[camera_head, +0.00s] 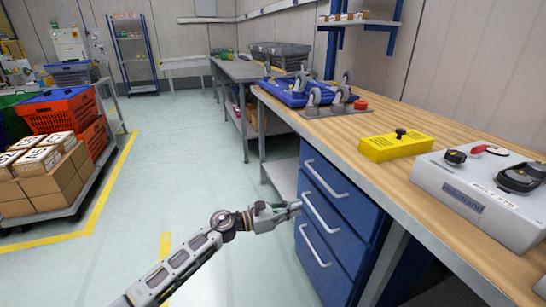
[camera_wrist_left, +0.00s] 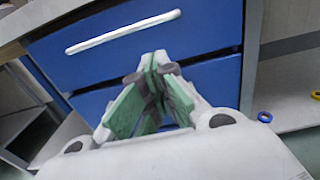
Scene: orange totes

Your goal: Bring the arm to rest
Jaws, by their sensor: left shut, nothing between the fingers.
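My left gripper (camera_head: 291,210) is in front of the blue drawer cabinet (camera_head: 337,180), close to its left side in the head view. Its arm comes in from the bottom left and stretches over the floor. In the left wrist view my left gripper (camera_wrist_left: 155,62) has its green-padded fingers meeting at the tips, shut with nothing between them. The blue drawer fronts with a white handle (camera_wrist_left: 123,33) lie behind the fingertips. I cannot tell whether the fingertips touch the cabinet. My right gripper does not show.
On the left stands a cart with orange totes (camera_head: 60,112) and cardboard boxes (camera_head: 45,180). The floor between is clear.

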